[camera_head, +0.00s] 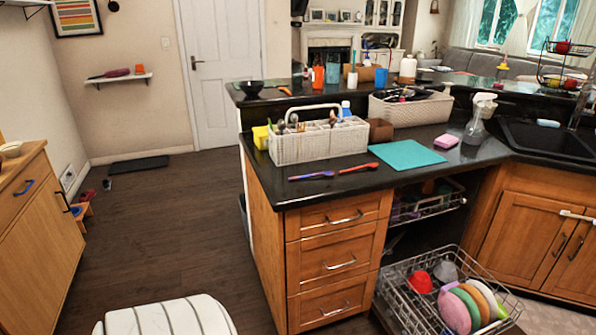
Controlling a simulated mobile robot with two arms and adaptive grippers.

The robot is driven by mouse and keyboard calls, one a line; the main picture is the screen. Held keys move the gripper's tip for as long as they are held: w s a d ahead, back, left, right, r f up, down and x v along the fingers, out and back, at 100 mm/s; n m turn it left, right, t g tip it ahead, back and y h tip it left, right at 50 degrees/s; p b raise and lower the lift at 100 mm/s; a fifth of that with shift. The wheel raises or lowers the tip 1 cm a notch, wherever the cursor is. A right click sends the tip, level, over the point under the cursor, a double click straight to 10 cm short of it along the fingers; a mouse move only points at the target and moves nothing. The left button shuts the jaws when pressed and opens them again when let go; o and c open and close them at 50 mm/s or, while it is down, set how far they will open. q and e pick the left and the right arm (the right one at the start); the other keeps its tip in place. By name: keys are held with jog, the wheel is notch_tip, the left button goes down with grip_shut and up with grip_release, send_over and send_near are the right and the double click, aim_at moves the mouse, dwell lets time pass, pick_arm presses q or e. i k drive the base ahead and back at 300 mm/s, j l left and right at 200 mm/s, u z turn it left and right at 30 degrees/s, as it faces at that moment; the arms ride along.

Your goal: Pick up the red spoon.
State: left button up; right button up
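A slim red utensil (356,169), which looks like the red spoon, lies flat on the dark countertop (412,172) near its front edge. Its right end looks bluish. A similar slim blue-purple utensil (308,177) with a reddish part lies just to its left, apart from it. Both are too small to make out their bowls clearly. Neither of my grippers is in view.
A white caddy (298,148) of utensils stands behind the two utensils. A teal mat (407,155) lies to their right, with a pink sponge (446,141) beyond it. Below the counter, a dishwasher rack (398,291) is pulled out. Dark floor lies open at left.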

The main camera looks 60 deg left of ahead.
aim_at(372, 165)
jog(key=u, duration=1.6)
jog(key=i, duration=0.15)
jog(key=j, duration=0.05)
